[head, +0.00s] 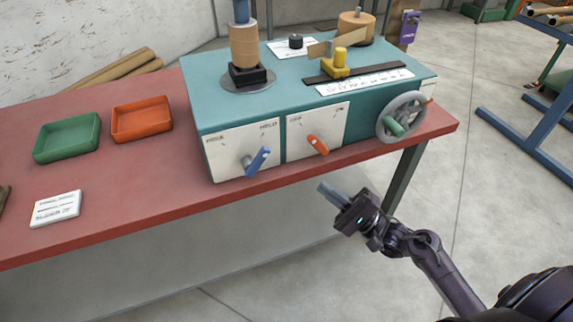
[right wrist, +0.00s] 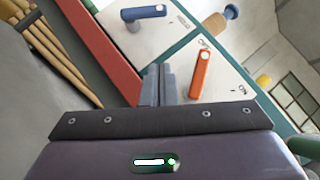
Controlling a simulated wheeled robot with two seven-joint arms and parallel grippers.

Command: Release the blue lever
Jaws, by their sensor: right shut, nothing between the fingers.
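The blue lever (head: 258,160) is on a white plate on the front of the teal machine (head: 205,110). Its handle leans up and to the right, toward the word at the plate's upper right, which looks like HOLD. My right gripper (head: 326,189) is in front of the machine, below and right of the blue lever and apart from it. Its fingers are together and empty. In the right wrist view the fingertips (right wrist: 159,72) are below the blue lever (right wrist: 145,13), with the orange lever (right wrist: 200,74) to their right. My left gripper is not in view.
The orange lever (head: 318,145) sits right of the blue one, and a grey handwheel (head: 385,131) is at the machine's right end. A green tray (head: 66,153), an orange tray (head: 141,134) and a white card (head: 56,208) are on the red table (head: 130,190).

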